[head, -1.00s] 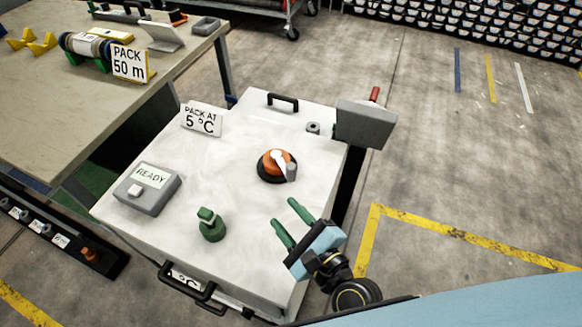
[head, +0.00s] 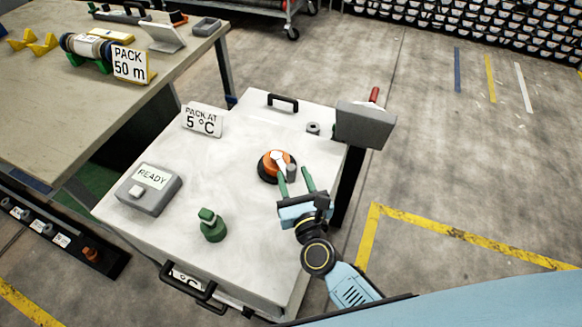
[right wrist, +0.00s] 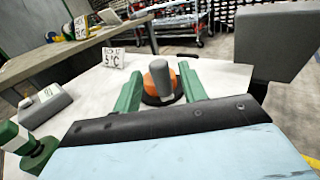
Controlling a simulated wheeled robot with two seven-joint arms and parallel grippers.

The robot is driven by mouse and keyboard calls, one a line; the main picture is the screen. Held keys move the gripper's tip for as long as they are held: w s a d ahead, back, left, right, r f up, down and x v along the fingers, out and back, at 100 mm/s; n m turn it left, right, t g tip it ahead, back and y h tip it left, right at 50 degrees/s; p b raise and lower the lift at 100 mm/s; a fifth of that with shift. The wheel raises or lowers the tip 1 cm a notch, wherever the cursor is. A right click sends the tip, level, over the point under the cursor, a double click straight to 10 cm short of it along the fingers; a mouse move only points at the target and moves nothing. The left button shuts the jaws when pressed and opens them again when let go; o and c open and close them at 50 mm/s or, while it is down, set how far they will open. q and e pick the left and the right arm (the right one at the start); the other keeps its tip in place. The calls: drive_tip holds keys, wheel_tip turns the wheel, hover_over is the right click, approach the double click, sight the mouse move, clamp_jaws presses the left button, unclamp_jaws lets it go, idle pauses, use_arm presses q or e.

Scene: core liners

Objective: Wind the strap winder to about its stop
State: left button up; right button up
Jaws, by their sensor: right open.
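The strap winder (head: 272,163) has an orange hub on a dark round base, with a pale crank arm and a grey upright handle knob (head: 291,171). It sits on the white top of a case. My right gripper (head: 294,174) is open, its green fingers pointing toward the winder, with the handle knob at or close to the gap between the fingertips. The right wrist view shows the winder (right wrist: 160,75) between the fingers; whether a finger touches it I cannot tell. My left gripper is not in view.
The white case (head: 245,240) also carries a READY box (head: 148,190), a green knob (head: 211,228), a "PACK AT 5 °C" sign (head: 201,121) and a small grey ring (head: 313,128). A grey box with a red handle (head: 365,122) stands at its right edge. A workbench (head: 95,120) is at left.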

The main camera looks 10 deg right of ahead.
sight(292, 174)
drive_tip(key=shift+w+a, duration=0.15)
drive_tip(key=shift+w, duration=1.35)
clamp_jaws()
